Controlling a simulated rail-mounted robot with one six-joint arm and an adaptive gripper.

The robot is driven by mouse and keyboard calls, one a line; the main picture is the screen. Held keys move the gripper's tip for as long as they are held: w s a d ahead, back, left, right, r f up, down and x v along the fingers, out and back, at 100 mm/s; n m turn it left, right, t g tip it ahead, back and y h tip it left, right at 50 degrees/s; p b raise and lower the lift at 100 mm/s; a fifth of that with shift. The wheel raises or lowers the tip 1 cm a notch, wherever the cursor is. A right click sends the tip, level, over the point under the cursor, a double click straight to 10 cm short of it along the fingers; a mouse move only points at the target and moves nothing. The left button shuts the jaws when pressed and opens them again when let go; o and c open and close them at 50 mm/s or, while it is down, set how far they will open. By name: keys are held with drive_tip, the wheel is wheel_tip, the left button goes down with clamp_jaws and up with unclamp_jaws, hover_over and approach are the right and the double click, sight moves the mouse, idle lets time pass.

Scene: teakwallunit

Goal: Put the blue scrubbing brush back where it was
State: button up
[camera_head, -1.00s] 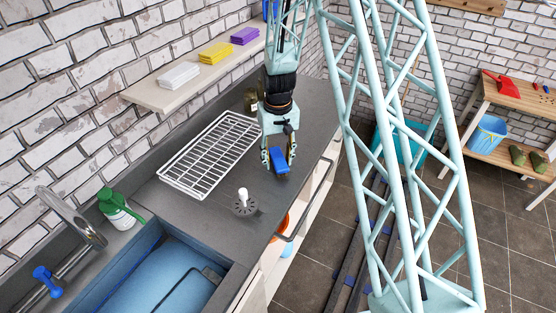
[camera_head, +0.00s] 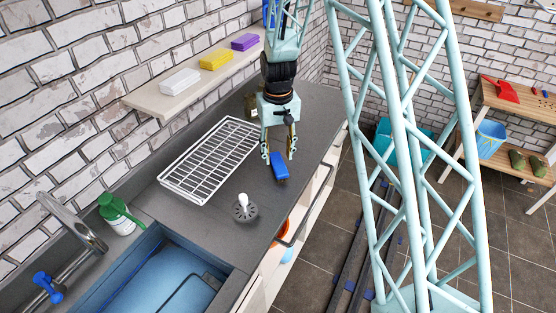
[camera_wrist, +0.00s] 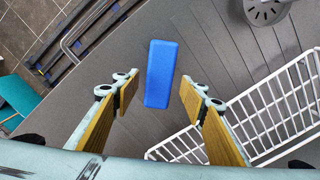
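The blue scrubbing brush (camera_head: 277,166) rests on the dark grey counter, to the right of the white wire rack, near the counter's front edge. In the wrist view the brush (camera_wrist: 160,73) shows as a blue rounded block from above. My gripper (camera_head: 279,154) is over the brush with its fingers spread apart. In the wrist view the gripper (camera_wrist: 160,92) has one yellow-padded finger on each side, with clear gaps to the brush. The brush's underside is mostly hidden.
The white wire rack (camera_head: 211,158) lies close by on the counter. A drain strainer with a white knob (camera_head: 244,208) stands nearer the sink (camera_head: 165,275). A green-topped bottle (camera_head: 118,213) is by the tap. A shelf (camera_head: 150,97) holds white, yellow and purple blocks.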

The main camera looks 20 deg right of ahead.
wheel_tip(320, 180, up, 7)
drive_tip(key=shift+f, duration=0.15)
idle(0.4)
idle(0.7)
wheel_tip(320, 180, up, 14)
drive_tip(key=t, duration=0.1)
hover_over(278, 163)
drive_tip(key=s, duration=0.8)
drive_tip(key=s+r+t, duration=0.1)
drive_tip(key=s+r, duration=1)
drive_tip(key=s+r+t, duration=0.1)
drive_tip(key=s+r, duration=0.2)
drive_tip(key=s, duration=0.9)
drive_tip(key=s+r, duration=0.3)
drive_tip(key=s, duration=1)
drive_tip(key=shift+s+r+t, duration=0.25)
drive_tip(key=shift+t, duration=0.15)
